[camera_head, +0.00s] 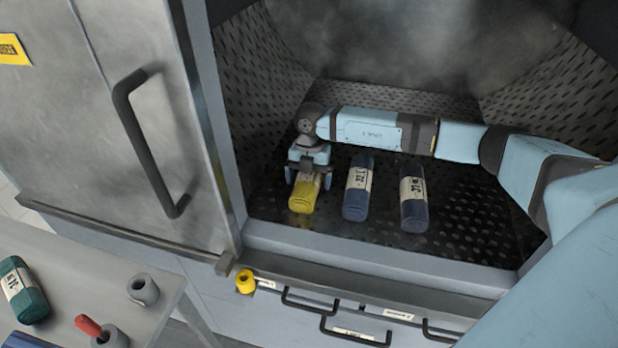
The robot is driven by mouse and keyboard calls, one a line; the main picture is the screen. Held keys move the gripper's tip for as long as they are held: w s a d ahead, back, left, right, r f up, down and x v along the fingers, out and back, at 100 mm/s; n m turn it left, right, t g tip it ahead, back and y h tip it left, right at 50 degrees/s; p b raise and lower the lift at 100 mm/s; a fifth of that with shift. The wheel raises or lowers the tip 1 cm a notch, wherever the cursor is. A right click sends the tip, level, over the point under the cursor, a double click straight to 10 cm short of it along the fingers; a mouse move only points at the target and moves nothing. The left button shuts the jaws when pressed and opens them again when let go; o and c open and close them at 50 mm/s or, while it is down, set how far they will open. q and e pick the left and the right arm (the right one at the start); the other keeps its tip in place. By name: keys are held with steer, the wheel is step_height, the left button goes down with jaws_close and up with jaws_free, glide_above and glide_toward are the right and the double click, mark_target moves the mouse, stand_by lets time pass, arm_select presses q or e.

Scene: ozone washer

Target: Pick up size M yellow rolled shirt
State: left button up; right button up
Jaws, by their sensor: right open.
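The yellow rolled shirt (303,196) lies on the perforated floor inside the washer, leftmost of three rolls. It has a pale label band, mostly hidden by my right gripper. My right gripper (306,176) points down over the far part of the yellow roll, with its fingers on either side of it. It is open; whether the fingers touch the roll cannot be told. My left gripper is not in view.
A blue roll (356,202) and a darker blue roll (414,216) lie to the right of the yellow one. The washer's front sill (370,262) runs before them. A steel door (120,120) stands at left. A grey table (75,275) holds a green roll (22,290).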

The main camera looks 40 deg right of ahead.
steer(key=c, duration=1.1)
steer(key=shift+r, duration=0.1)
